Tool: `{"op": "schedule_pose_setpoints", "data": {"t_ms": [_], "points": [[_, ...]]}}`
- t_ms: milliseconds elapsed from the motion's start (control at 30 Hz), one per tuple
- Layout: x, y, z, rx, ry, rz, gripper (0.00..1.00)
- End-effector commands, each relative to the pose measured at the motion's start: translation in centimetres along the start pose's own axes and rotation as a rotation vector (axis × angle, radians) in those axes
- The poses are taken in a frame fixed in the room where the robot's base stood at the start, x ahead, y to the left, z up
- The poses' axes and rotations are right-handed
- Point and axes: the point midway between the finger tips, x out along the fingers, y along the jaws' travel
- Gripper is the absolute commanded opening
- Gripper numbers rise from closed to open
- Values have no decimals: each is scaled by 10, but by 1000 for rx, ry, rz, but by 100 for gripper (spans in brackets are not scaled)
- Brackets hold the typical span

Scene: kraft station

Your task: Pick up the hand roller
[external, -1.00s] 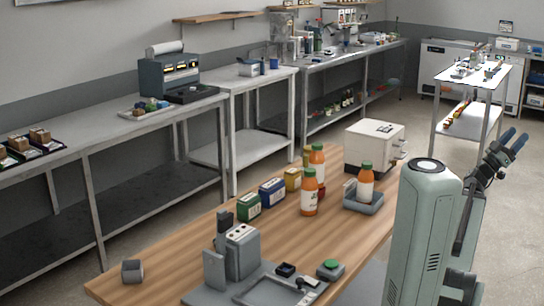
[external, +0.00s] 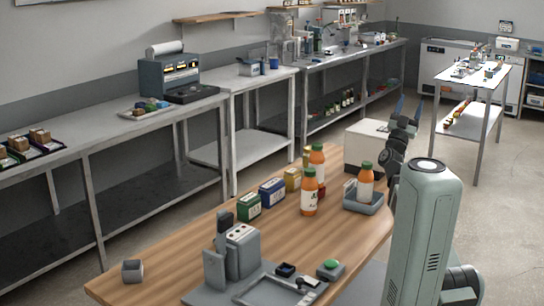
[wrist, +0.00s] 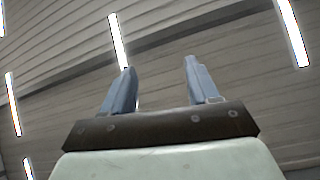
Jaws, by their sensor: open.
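My gripper (external: 406,110) is raised at the right, above the far end of the wooden table, with its fingers pointing up. In the wrist view my gripper (wrist: 158,72) has its two blue-grey fingers wide apart and nothing between them; only the ceiling shows beyond. I cannot clearly identify the hand roller. A small item with a dark part (external: 308,282) lies by the grey tray at the table's near edge. A short dark grey block or cylinder (external: 132,271) sits alone at the table's near left corner. Both are far from my gripper.
The wooden table (external: 180,255) carries a grey device (external: 242,252), a grey tray (external: 245,291), a green-topped piece (external: 330,268), several small boxes (external: 272,192), orange bottles (external: 309,195) and a white machine (external: 368,143). The table's left front is mostly clear.

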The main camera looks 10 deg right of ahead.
Motion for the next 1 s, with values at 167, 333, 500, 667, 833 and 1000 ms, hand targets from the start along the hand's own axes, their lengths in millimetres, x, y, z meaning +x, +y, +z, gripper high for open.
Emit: {"op": "schedule_pose_setpoints", "data": {"t_ms": [167, 333, 500, 667, 833, 1000], "points": [[-23, -67, -19, 205, -50, -115, 60], [-54, -133, -32, 462, -165, -248, 60], [-102, -208, -34, 824, -421, -401, 60], [-155, -261, -27, 1146, -747, -477, 60], [-216, -301, -20, 1436, -1148, -469, 60], [-282, -326, -22, 1659, -1592, -359, 60]]}}
